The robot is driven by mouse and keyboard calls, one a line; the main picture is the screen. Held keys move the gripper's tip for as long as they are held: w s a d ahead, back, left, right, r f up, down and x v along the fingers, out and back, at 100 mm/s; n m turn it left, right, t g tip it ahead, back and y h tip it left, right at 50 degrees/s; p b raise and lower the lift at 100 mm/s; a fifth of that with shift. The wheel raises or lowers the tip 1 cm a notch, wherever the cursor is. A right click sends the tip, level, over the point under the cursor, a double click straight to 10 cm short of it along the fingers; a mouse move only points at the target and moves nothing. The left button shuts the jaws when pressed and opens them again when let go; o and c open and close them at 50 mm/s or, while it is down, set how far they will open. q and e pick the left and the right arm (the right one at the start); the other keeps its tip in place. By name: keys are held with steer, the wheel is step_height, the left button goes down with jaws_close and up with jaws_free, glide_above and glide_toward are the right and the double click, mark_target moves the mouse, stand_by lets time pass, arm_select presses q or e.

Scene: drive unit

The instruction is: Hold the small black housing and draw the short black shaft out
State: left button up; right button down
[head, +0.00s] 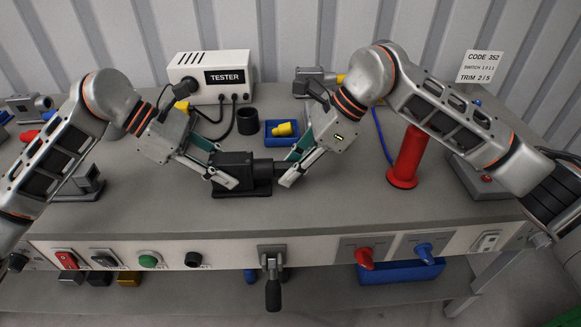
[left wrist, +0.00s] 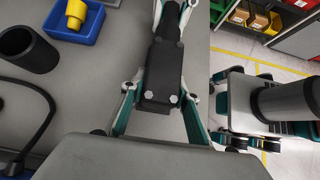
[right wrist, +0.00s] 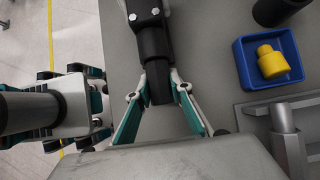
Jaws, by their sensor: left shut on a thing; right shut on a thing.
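The small black housing (head: 234,168) sits on a dark base plate on the bench in the middle of the head view. My left gripper (head: 222,184) is shut on the housing from the left; the left wrist view shows its fingers on both sides of the housing (left wrist: 163,80). The short black shaft (head: 264,170) points right from the housing. My right gripper (head: 284,178) is shut on the shaft; the right wrist view shows its fingers on either side of the shaft's end (right wrist: 158,82). How far the shaft sits inside the housing is hidden.
A blue tray (head: 282,141) with a yellow part and a black cup (head: 247,121) stand behind the housing. The white tester (head: 210,75) is at the back. A red cylinder (head: 405,160) stands to the right. The bench front around the lever (head: 272,262) is clear on top.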

arm_select(q)
steer(key=shift+f, duration=0.15)
arm_select(e)
steer(key=shift+d, duration=0.1)
steer(key=shift+d, duration=0.6)
steer(key=shift+d, duration=1.45)
steer(key=shift+d, duration=0.3)
steer(key=shift+r, duration=0.1)
steer(key=shift+r, duration=2.9)
arm_select(q)
steer(key=o, duration=1.3)
steer(key=shift+c, duration=0.2)
